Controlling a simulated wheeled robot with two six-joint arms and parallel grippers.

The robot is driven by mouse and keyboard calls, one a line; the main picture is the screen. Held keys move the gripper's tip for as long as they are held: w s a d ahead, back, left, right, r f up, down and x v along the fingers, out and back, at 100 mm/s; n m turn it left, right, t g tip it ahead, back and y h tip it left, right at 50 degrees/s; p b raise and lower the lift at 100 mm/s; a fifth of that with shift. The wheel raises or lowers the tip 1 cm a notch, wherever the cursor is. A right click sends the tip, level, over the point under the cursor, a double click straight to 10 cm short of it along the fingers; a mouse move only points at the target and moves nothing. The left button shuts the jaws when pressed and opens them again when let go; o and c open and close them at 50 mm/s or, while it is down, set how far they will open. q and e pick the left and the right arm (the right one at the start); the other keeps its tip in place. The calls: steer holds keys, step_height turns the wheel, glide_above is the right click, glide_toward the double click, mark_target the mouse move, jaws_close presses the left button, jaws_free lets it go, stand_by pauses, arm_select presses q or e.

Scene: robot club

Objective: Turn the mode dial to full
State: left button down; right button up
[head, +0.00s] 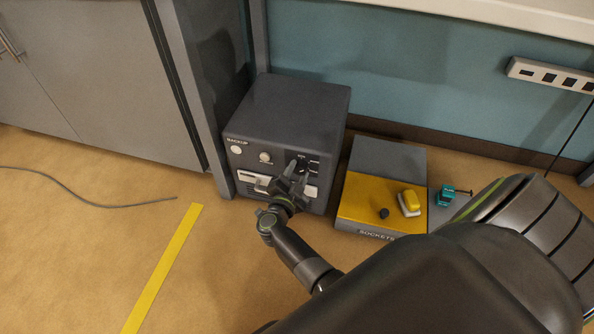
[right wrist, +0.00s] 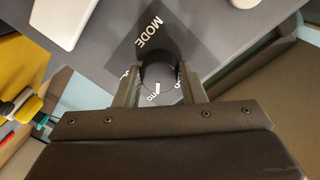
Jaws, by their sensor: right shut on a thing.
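The mode dial (right wrist: 158,72) is a dark round knob on the front of the grey backup unit (head: 290,103), under the word MODE in the right wrist view. My right gripper (head: 297,170) is shut on this dial, one finger on each side. A short white mark shows at the dial's near edge, beside partly covered lettering that seems to end in "TO". Other labels around the dial are partly hidden by the fingers, so I cannot read the full setting. In the head view the fingers cover most of the dial. My left gripper is not in view.
A yellow and grey sockets box (head: 358,198) stands right of the unit, with a yellow-and-white item (head: 409,203) on top and a teal tool (head: 447,195) beside it. A grey post stands left of the unit.

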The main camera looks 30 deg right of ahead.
steer(key=m, duration=0.2)
steer(key=shift+m, duration=0.3)
steer(key=m, duration=0.3)
steer(key=shift+s+y, duration=0.1)
steer(key=shift+y, duration=0.2)
steer(key=m+b, duration=0.1)
steer(key=m, duration=0.3)
steer(key=shift+t, duration=0.4)
steer(key=shift+d+m+y+b, duration=0.1)
steer(key=shift+m+y+b, duration=0.2)
steer(key=shift+m, duration=1)
steer(key=o, duration=1)
